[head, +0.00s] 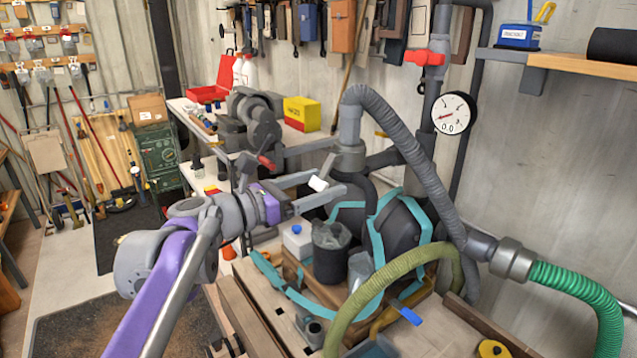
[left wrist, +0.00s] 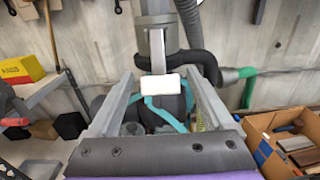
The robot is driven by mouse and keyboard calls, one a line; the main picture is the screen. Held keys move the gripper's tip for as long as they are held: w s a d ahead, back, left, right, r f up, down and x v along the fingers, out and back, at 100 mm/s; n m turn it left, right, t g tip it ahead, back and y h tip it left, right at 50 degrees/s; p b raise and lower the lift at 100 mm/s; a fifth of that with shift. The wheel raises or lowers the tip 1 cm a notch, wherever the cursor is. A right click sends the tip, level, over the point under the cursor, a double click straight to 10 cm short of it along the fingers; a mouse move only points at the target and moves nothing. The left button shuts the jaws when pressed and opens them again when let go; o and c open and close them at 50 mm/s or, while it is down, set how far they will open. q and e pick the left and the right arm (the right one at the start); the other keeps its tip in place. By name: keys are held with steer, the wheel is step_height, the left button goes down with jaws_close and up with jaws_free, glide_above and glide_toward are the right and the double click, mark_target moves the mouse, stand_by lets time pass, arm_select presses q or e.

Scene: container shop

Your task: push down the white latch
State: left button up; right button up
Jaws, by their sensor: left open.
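The white latch (head: 318,183) is a small white block. In the head view it shows between the two fingers of my left gripper (head: 335,181). In the left wrist view the white latch (left wrist: 160,84) is centred between the fingers of the left gripper (left wrist: 159,78), on a grey lever below a thick vertical pipe (left wrist: 157,40). The gripper is open, with a gap on each side of the latch; no contact shows. The fingers point toward the pipe and the teal-and-black machine (head: 392,235). My right gripper is not in view.
A ribbed grey hose (head: 415,150) arches close beyond the gripper, and an olive hose (head: 350,305) curves in front. A pressure gauge (head: 453,113) hangs at the right. A bench with a yellow box (head: 302,114) and a vise (head: 255,118) stands behind.

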arm_select(q)
steer(key=shift+c, duration=0.2)
jaws_close()
steer(key=shift+w+d+f+t+h+b, duration=0.2)
steer(key=shift+d+f+t+h+b, duration=0.1)
steer(key=shift+t+h, duration=0.15)
steer(key=shift+w+d+t+h, duration=0.15)
steer(key=shift+t+h, duration=0.2)
steer(key=shift+h, duration=0.2)
steer(key=shift+o, duration=0.2)
jaws_free()
